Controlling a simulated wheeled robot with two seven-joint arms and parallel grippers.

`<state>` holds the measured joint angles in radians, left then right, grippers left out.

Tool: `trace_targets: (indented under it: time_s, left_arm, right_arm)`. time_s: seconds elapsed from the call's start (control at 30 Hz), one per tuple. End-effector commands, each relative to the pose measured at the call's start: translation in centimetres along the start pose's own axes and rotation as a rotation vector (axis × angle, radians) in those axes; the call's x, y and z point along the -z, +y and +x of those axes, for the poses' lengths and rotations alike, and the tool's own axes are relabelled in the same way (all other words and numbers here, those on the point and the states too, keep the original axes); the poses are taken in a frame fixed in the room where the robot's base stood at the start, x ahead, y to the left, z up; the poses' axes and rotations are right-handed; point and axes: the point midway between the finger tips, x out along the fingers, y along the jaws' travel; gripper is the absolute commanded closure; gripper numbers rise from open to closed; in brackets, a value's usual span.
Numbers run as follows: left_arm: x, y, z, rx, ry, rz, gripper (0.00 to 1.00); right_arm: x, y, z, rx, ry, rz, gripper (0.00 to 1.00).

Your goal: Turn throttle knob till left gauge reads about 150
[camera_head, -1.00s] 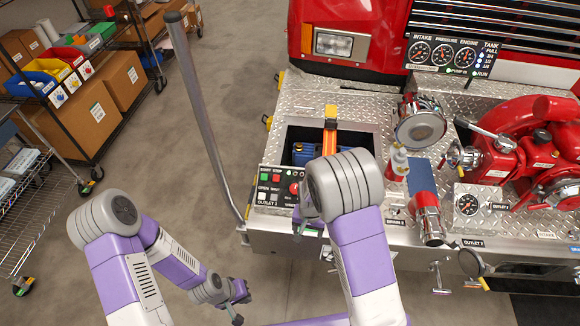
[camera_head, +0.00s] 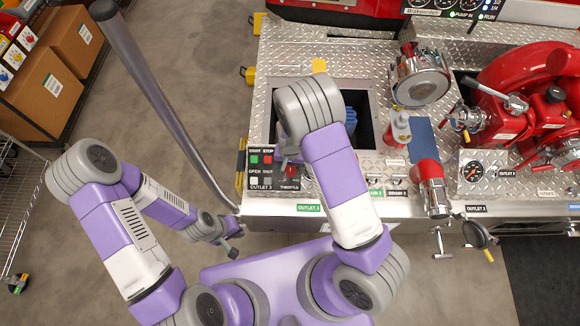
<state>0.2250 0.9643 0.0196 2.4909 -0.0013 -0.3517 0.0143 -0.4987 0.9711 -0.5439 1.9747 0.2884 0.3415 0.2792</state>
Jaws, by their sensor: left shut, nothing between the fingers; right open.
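The control panel (camera_head: 257,179) carries green and red buttons. The throttle knob (camera_head: 291,171) is a red spot above the THROTTLE label, mostly covered by my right gripper (camera_head: 287,158). The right gripper hangs over the knob from my wrist and is open. Its fingers are largely hidden, and I cannot tell whether they touch the knob. The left gripper (camera_head: 231,251) is shut and empty, low over the floor beside the bumper's front edge. The gauge panel (camera_head: 440,8) is cut off by the top edge, so no needle reading shows.
A grey pole (camera_head: 165,105) stands left of the diamond-plate bumper (camera_head: 290,50). An open well (camera_head: 367,125) lies behind the panel.

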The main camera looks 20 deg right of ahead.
Motion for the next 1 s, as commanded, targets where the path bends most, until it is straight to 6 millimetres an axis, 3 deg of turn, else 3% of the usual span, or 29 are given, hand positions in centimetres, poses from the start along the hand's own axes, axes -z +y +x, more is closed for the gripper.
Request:
trace_targets:
  time_s: [0.17,0.47,0.8,1.0]
  left_arm:
    - [0.0,0.0,0.1,0.0,0.001,0.0,1.0]
    - [0.0,0.0,0.1,0.0,0.0,0.0,1.0]
    - [0.0,0.0,0.1,0.0,0.0,0.0,1.0]
    - [0.0,-0.1,0.2,0.0,0.001,0.0,1.0]
  right_arm:
    - [0.0,0.0,1.6,0.0,-0.001,0.001,0.29]
    - [0.0,0.0,1.8,0.001,0.0,0.0,0.29]
    - [0.0,0.0,1.8,0.001,0.0,0.0,0.81]
    - [0.0,0.0,1.8,0.008,-0.002,0.012,0.84]
